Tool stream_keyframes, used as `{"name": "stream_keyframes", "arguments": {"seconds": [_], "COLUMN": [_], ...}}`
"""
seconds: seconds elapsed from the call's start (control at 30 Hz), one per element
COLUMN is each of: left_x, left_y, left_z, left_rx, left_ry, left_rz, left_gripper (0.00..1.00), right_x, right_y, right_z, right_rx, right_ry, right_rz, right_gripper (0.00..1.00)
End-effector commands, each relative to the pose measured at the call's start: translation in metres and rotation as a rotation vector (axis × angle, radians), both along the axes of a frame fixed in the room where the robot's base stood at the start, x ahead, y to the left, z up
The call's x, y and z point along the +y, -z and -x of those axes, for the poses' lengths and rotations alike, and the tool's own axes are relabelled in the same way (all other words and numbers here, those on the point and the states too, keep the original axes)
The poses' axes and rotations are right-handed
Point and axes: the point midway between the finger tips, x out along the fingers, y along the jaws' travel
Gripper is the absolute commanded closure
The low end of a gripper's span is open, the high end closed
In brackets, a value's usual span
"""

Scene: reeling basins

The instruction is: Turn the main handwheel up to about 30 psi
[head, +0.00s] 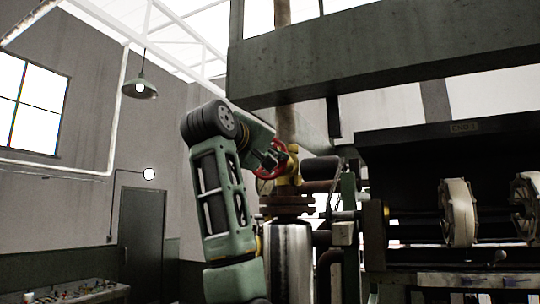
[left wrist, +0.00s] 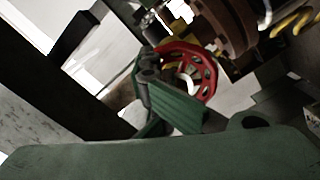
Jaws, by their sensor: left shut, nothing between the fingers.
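The red main handwheel (head: 262,174) sits on a yellow valve on the vertical pipe, right of my left arm in the head view. In the left wrist view the handwheel (left wrist: 183,51) shows as a red ring with holes, just right of the fingers. My left gripper (head: 270,158) is at the handwheel and covers part of it in the head view. In the left wrist view the gripper (left wrist: 150,76) is shut and empty beside the rim; I cannot tell whether it touches. I see no readable pressure gauge. My right gripper is not in view.
A rusty pipe (head: 286,120) rises above the valve, and a pale metal cylinder (head: 287,262) stands below it. A large dark beam (head: 380,50) crosses overhead. Machinery with pale reels (head: 458,212) fills the right. A bench (head: 75,292) stands at the lower left.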

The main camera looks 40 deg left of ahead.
Motion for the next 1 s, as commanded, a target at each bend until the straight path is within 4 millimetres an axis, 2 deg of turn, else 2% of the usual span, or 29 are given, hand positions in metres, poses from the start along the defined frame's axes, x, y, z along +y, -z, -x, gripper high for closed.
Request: {"name": "stream_keyframes", "arguments": {"seconds": [0.03, 0.37, 0.7, 0.83, 1.0], "left_x": [0.011, 0.011, 0.01, 0.009, 0.008], "left_y": [0.003, 0.001, 0.0, 0.0, 0.003], "left_z": [0.003, 0.004, 0.003, 0.003, 0.002], "left_rx": [-0.02, -0.197, -0.377, -0.43, -0.449], "left_ry": [-0.021, -0.021, -0.017, -0.017, -0.016], "left_rz": [0.091, 0.641, 1.228, 1.397, 1.458], "left_gripper": [1.0, 1.0, 1.0, 1.0, 1.0], "right_x": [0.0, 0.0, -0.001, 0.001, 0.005], "right_y": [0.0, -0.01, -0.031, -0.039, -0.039], "right_z": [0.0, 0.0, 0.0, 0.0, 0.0], "right_rx": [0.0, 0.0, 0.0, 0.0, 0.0], "right_ry": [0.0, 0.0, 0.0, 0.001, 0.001], "right_rz": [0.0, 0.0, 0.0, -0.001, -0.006], "right_gripper": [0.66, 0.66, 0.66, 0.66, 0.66]}}
